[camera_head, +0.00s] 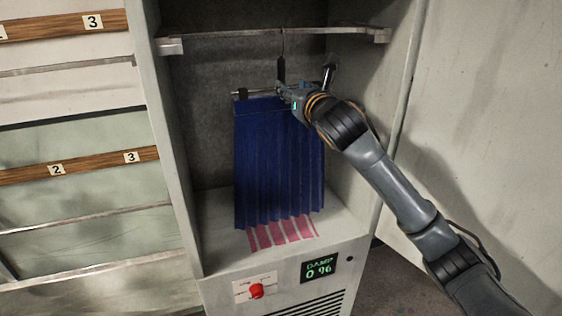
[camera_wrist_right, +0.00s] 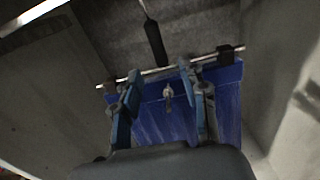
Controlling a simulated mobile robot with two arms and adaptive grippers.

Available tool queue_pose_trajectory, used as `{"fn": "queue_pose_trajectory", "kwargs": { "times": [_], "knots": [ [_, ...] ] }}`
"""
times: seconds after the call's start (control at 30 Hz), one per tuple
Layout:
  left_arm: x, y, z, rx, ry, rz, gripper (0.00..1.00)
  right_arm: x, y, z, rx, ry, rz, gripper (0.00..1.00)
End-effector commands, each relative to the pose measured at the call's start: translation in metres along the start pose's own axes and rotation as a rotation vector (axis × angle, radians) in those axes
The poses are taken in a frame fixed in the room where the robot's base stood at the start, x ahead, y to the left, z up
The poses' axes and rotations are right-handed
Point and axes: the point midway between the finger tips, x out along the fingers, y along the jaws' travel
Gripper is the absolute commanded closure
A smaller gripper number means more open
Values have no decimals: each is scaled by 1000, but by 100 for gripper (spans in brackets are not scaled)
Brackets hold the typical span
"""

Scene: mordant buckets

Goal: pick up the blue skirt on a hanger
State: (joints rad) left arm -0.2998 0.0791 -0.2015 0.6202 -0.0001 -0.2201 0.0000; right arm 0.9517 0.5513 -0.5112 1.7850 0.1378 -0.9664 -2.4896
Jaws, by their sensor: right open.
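The blue skirt (camera_head: 268,165) is pleated and hangs inside an open grey cabinet from a hanger (camera_head: 243,94) with a metal bar and dark clips. The hanger hook goes up to a rail (camera_head: 225,35). My right gripper (camera_head: 284,92) is at the hanger bar, near its middle. In the right wrist view, the skirt (camera_wrist_right: 224,105) fills the space behind the two open fingers (camera_wrist_right: 160,80), and the hanger bar (camera_wrist_right: 205,57) runs across at their tips. I cannot tell whether the fingers touch it. My left gripper is not in view.
The cabinet walls stand close on both sides, with an open door (camera_head: 480,130) on the right. Pink stripes (camera_head: 282,232) mark the cabinet floor under the skirt. A red knob (camera_head: 256,291) and a green display (camera_head: 319,269) are on the front below.

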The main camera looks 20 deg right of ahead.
Motion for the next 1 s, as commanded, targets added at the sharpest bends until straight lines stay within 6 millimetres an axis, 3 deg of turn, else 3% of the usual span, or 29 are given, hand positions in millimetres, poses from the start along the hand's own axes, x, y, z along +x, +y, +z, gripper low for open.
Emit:
{"fn": "queue_pose_trajectory", "kwargs": {
  "times": [0.27,0.6,0.97,1.0],
  "knots": [
    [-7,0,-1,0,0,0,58,18,1,1,1,0,0,57],
    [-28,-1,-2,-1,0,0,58,58,1,6,2,2,-1,57],
    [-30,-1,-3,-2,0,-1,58,66,1,4,0,0,0,57],
    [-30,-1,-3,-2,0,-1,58,66,1,4,0,0,0,61]
  ]
}}
